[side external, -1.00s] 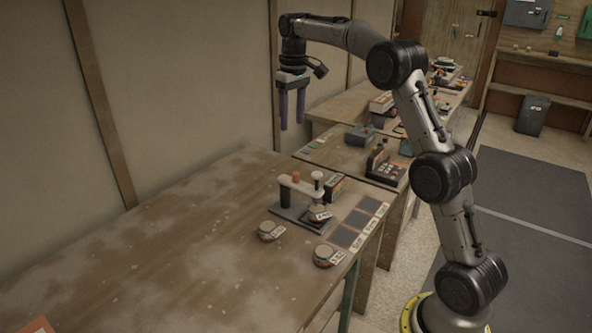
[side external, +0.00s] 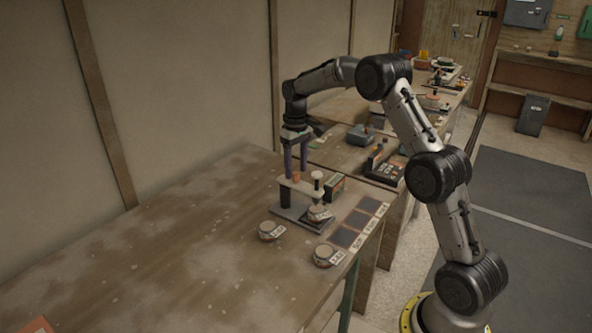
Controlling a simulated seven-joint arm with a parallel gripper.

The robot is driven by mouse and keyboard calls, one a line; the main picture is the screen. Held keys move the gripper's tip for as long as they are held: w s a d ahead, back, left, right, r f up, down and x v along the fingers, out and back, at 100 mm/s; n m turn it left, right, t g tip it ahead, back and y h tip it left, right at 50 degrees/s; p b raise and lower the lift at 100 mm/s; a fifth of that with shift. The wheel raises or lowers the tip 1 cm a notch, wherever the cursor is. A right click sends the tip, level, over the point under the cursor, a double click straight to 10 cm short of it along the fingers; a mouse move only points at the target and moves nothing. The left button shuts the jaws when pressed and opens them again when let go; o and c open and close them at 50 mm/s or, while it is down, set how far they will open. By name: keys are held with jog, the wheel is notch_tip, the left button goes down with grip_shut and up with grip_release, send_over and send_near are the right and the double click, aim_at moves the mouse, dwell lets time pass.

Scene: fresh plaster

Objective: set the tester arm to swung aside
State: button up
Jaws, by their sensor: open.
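The tester stands on the bench on a flat grey base (side external: 287,213), with a dark post at its left. Its pale tester arm (side external: 302,187) reaches right from the post over a round labelled sample pot (side external: 319,213) on the base. A knob with a pale top (side external: 318,176) stands at the arm's right end. My gripper (side external: 296,174) is open, pointing down, with its purple fingers at the post end of the arm, around or just behind the orange cap (side external: 295,177). I cannot tell whether the fingers touch it.
Two more labelled pots (side external: 271,230) (side external: 325,255) sit on the bench in front of the tester. Labelled dark squares (side external: 346,236) line the right edge.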

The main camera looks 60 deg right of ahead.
jog(key=shift+f, duration=0.6)
grip_shut()
dwell(1.1)
